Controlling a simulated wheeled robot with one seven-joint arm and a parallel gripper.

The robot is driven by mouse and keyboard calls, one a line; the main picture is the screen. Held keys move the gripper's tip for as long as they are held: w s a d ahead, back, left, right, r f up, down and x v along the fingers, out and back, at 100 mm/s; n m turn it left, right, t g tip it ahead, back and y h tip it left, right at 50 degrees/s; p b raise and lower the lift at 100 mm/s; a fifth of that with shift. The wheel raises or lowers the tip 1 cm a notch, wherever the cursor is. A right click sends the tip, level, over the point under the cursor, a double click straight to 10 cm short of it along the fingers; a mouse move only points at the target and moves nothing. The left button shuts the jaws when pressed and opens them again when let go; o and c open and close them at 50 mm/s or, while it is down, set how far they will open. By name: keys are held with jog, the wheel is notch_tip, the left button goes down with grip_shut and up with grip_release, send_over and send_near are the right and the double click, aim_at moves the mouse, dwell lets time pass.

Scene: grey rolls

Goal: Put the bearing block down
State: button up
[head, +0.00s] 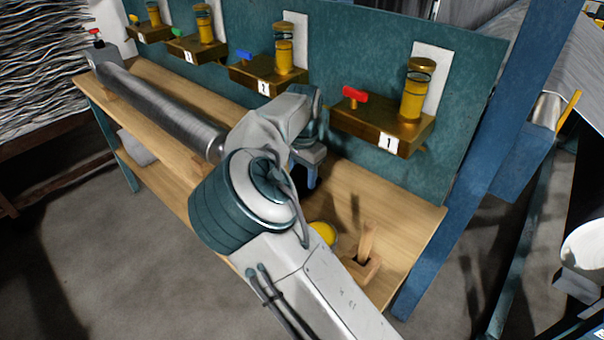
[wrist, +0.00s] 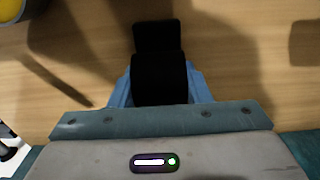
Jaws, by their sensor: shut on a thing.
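My gripper (wrist: 160,90) shows at the bottom of the wrist view, its blue fingers shut on a black block, the bearing block (wrist: 159,70). The block has a wider body between the fingers and a flat, narrower part sticking out beyond it. In the head view my gripper (head: 312,176) points down over the wooden bench (head: 345,190), in front of the valve panel. The block is mostly hidden there by my arm and fingers. Shadows lie on the bench around the block. I cannot tell whether the block touches the wood.
A long grey roll (head: 165,105) lies along the bench to the left. A yellow round object (head: 323,232) and a wooden block with a slanted piece (head: 364,264) stand near the right end. Brass valve units, one at the right (head: 385,125), jut from the green panel (head: 350,50).

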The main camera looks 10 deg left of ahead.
aim_at(303, 169)
jog(key=shift+f, duration=0.1)
jog(key=o, duration=1.4)
notch_tip(303, 169, up, 12)
jog(key=p, duration=0.1)
jog(key=shift+r, duration=0.2)
